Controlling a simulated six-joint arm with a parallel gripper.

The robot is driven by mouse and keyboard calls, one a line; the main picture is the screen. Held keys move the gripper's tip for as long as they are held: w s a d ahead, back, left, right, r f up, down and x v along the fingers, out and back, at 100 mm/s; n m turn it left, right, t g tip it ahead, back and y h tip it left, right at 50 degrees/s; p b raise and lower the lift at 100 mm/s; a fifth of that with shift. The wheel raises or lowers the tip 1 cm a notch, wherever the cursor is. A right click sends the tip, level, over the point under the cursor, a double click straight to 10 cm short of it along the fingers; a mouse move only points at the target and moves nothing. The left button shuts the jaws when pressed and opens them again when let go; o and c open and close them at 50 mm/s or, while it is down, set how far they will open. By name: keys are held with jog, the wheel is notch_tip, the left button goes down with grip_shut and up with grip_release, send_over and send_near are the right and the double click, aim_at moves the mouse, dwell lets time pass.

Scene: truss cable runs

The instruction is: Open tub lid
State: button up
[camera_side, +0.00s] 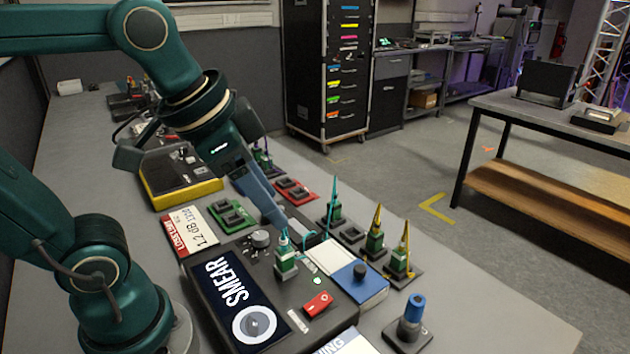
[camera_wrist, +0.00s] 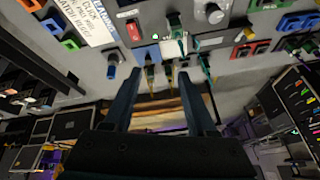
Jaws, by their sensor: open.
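A green connector (camera_side: 286,262) with a teal tip stands left of the tub. Upright cone-tipped connectors (camera_side: 374,238) stand behind and right of it. A red switch (camera_side: 318,304) lies in front. A blue-topped plug (camera_side: 412,312) stands near the bench's right edge.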

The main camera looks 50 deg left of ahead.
jog(key=w+d+m+g, duration=0.1)
jog(key=w+m, duration=0.2)
jog(key=w, duration=0.3)
jog(key=m+g, duration=0.2)
jog(key=g, duration=0.2)
send_over(360, 268)
jog(key=f, duration=0.8)
jog(key=shift+w+a, duration=0.15)
jog(key=shift+w, duration=0.05)
jog(key=shift+m, duration=0.3)
jog(key=shift+s+f, duration=0.15)
jog(key=shift+f, duration=3.5)
grip_shut()
jog(key=shift+r, duration=0.1)
